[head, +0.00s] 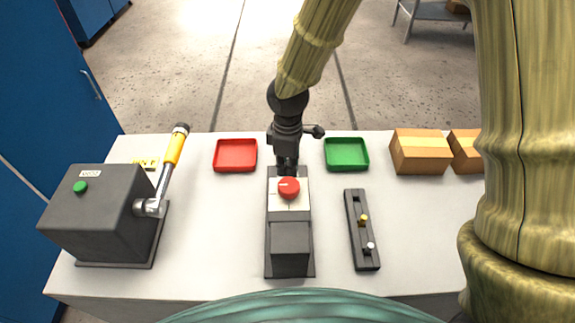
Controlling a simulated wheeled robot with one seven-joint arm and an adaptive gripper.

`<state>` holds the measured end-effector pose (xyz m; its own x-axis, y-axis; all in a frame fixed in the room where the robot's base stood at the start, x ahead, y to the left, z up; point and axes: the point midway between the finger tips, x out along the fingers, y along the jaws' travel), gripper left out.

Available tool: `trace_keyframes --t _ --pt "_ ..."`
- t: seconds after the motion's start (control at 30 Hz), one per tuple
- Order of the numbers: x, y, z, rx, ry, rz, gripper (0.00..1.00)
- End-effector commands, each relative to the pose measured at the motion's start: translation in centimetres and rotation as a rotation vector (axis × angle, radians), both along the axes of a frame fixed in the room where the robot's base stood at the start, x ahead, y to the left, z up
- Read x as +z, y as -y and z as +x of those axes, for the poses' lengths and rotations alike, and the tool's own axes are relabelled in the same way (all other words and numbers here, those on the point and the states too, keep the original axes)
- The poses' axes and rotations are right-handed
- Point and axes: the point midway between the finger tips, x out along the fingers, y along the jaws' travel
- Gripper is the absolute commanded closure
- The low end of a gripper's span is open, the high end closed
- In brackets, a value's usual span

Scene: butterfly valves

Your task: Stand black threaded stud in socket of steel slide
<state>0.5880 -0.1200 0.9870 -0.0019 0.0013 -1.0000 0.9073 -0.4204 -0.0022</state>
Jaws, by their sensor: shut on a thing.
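My gripper (287,163) points down at the far end of a dark central fixture (290,246), just behind its red knob (288,187). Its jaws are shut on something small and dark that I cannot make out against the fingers. I cannot pick out a black threaded stud for certain. No steel slide or socket shows clearly. I cannot tell if my gripper touches the fixture.
A red tray (236,156) and a green tray (346,155) lie either side of my gripper. A grey box (95,218) with a yellow-handled lever (174,150) stands left. Cardboard boxes (420,156) stand right. The white table (208,235) is bare between grey box and fixture.

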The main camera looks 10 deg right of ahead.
Motion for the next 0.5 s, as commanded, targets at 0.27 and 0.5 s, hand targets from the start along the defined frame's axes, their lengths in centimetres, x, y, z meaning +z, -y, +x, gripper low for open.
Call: trace_keyframes --t 0.27,0.5 --pt "-0.11 0.00 0.00 0.000 0.000 0.000 1.00" --pt "-0.47 -0.01 -0.01 0.000 0.000 0.000 1.00"
